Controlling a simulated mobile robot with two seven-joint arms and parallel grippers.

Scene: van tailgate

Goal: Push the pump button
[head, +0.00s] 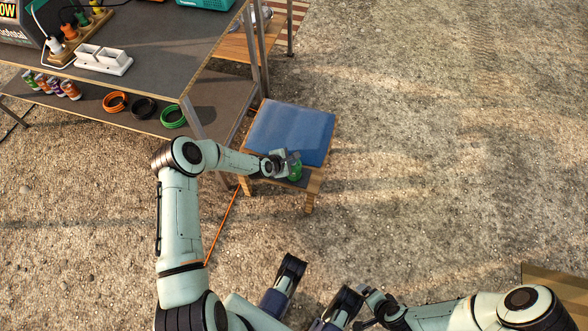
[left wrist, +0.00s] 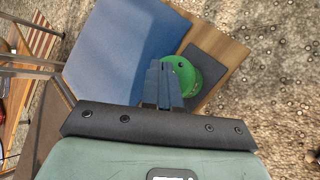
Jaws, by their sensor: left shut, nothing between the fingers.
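A green rounded object (head: 295,171), which looks like the pump, stands on the small wooden stool (head: 315,178) at its near edge. In the left wrist view the green object (left wrist: 183,72) shows a round top with a small dark spot, which may be the button. My left gripper (head: 283,157) is at the object, with its fingers shut and empty. In the left wrist view the left fingertips (left wrist: 162,66) overlap the object's left side; I cannot tell whether they touch it. My right gripper (head: 369,296) is low at the bottom, far from the stool; its fingers are unclear.
A blue pad (head: 292,132) covers most of the stool top. An orange cable (head: 222,222) runs along the gravel. The right side is open.

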